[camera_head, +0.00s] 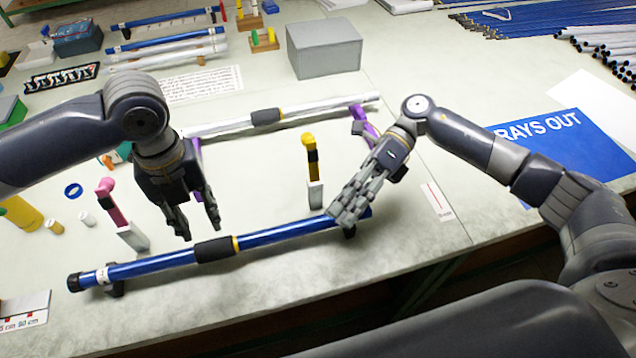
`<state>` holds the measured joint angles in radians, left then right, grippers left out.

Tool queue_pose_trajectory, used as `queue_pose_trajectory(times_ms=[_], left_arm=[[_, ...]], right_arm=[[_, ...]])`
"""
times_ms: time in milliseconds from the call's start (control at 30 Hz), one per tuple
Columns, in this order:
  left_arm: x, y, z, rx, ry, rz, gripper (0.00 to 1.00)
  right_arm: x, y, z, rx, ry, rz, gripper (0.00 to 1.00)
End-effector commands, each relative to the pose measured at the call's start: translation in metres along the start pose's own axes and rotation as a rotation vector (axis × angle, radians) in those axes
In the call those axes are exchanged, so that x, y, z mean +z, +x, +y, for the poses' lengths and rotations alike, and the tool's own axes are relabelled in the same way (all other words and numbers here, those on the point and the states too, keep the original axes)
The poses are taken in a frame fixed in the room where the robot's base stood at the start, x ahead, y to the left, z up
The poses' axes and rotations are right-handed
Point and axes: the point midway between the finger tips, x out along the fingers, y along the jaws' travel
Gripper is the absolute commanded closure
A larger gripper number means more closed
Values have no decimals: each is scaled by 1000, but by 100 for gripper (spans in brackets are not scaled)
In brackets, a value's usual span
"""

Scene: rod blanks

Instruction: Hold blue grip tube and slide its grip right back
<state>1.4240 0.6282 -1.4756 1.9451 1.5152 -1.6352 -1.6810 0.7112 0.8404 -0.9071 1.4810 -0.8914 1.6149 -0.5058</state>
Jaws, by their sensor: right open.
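The blue grip tube (284,233) lies at a slant along the front of the table, raised on small dark supports. Its black grip (213,250) with a yellow ring sits around the middle of the tube. My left gripper (200,231) is open and points down just behind and above the grip, with a gap showing between its fingers. My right gripper (342,218) is open at the right end of the tube; its fingers overlap the tube in the picture and hide part of it. I cannot tell whether they touch it.
A white tube (225,122) with a black grip lies behind, near purple holders (363,125). A pink-topped stand (116,212) and a yellow-topped stand (312,165) rise close behind the blue tube. A grey box (325,50) stands farther back. The table's front edge is near.

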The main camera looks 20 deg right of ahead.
Motion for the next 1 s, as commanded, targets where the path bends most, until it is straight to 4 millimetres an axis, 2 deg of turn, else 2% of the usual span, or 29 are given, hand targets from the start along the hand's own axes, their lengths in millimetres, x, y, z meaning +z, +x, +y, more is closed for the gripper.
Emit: queue_pose_trajectory(times_ms=[67,167,267,367,400,600,700,833,1000], left_arm=[[0,0,0,0,0,0,67],[0,0,0,0,0,0,67],[0,0,0,0,0,0,67],[0,0,0,0,0,0,67],[0,0,0,0,0,0,67],[0,0,0,0,0,0,67],[0,0,0,0,0,0,67],[0,0,0,0,0,0,67],[0,0,0,0,0,0,67]], right_arm=[[-19,6,3,-40,-65,189,51],[-44,4,2,-95,-127,421,51],[-54,-4,0,-190,-192,640,51],[-39,-7,-2,-350,-266,783,51],[-28,-6,-3,-422,-299,814,51],[30,-1,4,-728,-445,843,51],[50,0,8,-819,-494,830,51],[62,2,10,-877,-524,816,51],[56,9,-3,-883,-525,814,51]])
